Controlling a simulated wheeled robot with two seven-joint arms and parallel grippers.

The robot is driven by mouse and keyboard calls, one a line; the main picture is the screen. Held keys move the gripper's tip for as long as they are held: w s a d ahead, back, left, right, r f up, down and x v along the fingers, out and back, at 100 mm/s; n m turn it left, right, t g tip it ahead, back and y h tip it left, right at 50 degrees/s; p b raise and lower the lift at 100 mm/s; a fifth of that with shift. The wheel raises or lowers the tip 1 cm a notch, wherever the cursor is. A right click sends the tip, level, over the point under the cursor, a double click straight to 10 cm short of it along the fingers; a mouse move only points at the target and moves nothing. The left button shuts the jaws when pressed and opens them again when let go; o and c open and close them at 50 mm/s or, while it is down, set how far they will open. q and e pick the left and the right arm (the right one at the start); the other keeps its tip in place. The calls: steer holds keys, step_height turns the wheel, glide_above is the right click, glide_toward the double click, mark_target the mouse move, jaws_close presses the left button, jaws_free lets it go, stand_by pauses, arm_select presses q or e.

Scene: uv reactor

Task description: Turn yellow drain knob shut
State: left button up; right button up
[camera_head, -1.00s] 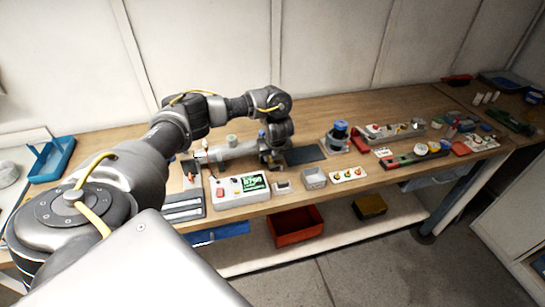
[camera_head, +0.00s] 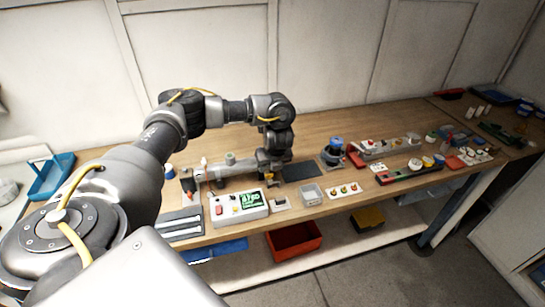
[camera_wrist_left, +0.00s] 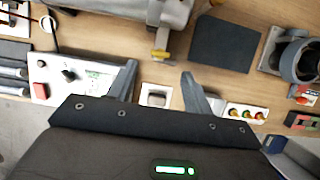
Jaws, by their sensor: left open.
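The yellow drain knob (camera_wrist_left: 160,54) shows in the left wrist view below the grey reactor body (camera_wrist_left: 125,8), just beyond the gap between my fingertips. My left gripper (camera_wrist_left: 160,70) is open and empty, one finger on each side of the knob's line, with no visible contact. In the head view the left gripper (camera_head: 270,172) is at the right end of the horizontal reactor tube (camera_head: 232,171). My right gripper is not in view.
A control box with a green display (camera_head: 239,206) stands in front of the reactor. A small grey box (camera_head: 312,195) and a button panel (camera_head: 344,191) lie to its right. A dark mat (camera_head: 300,171) is beside the gripper. A red bin (camera_head: 294,241) is on the shelf below.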

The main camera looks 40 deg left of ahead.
arm_select(q)
steer(key=p+v, duration=0.1)
steer(key=v, duration=0.4)
stand_by(0.4)
